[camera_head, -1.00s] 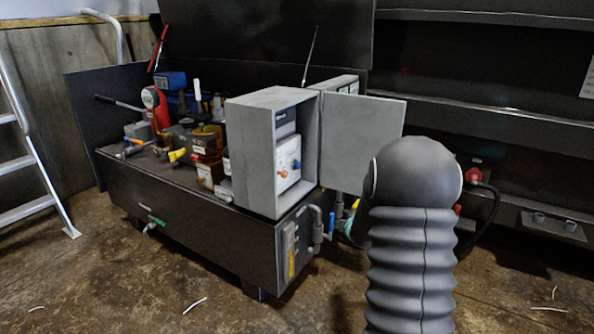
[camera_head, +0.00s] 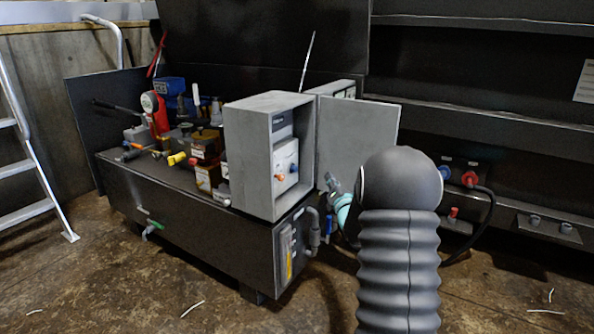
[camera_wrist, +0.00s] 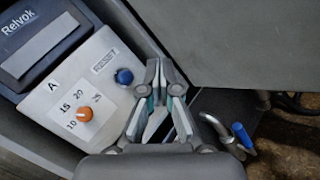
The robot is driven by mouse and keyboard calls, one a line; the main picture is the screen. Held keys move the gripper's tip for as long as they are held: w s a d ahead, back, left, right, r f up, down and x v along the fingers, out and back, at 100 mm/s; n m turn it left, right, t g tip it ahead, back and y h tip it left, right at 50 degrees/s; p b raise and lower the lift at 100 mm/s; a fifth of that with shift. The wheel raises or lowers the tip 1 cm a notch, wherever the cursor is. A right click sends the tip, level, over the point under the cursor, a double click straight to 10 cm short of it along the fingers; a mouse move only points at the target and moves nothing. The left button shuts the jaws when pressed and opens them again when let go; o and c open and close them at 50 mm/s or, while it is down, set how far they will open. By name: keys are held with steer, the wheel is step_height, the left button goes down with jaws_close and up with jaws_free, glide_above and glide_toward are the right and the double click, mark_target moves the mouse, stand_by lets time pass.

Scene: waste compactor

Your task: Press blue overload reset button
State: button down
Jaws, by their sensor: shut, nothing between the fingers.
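The blue overload reset button (camera_wrist: 124,76) sits on a light grey panel labelled "RESET" inside the open grey control box. In the head view the button (camera_head: 292,168) is small, on the panel in the box. An orange dial (camera_wrist: 85,114) with amp numbers is left of it in the wrist view. My gripper (camera_wrist: 165,76) is shut and empty, its tips pictured just right of the button. In the head view my gripper (camera_head: 331,184) is below the open box door, outside the box and apart from the button.
The box door (camera_head: 357,133) hangs open to the right. The box (camera_head: 246,155) stands on a dark power unit (camera_head: 190,215) with valves and a red gauge. Pipes with a blue handle (camera_wrist: 242,136) are right of my gripper. A red plug and cable (camera_head: 470,179) are behind my arm.

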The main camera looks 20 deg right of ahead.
mark_target(294, 169)
steer(key=shift+w+a, duration=0.1)
steer(key=shift+a, duration=0.05)
steer(key=w+a+p, duration=0.1)
steer(key=w+a, duration=0.4)
steer(key=w, duration=0.1)
steer(key=shift+w+a+p, duration=0.15)
steer(key=shift+w+p, duration=0.2)
steer(key=shift+w, duration=0.05)
steer(key=shift+w+a+f+b, duration=0.15)
steer(key=shift+w+b, duration=0.05)
steer(key=shift+b, duration=0.45)
stand_by(1.1)
steer(key=shift+w+a, duration=0.1)
stand_by(0.3)
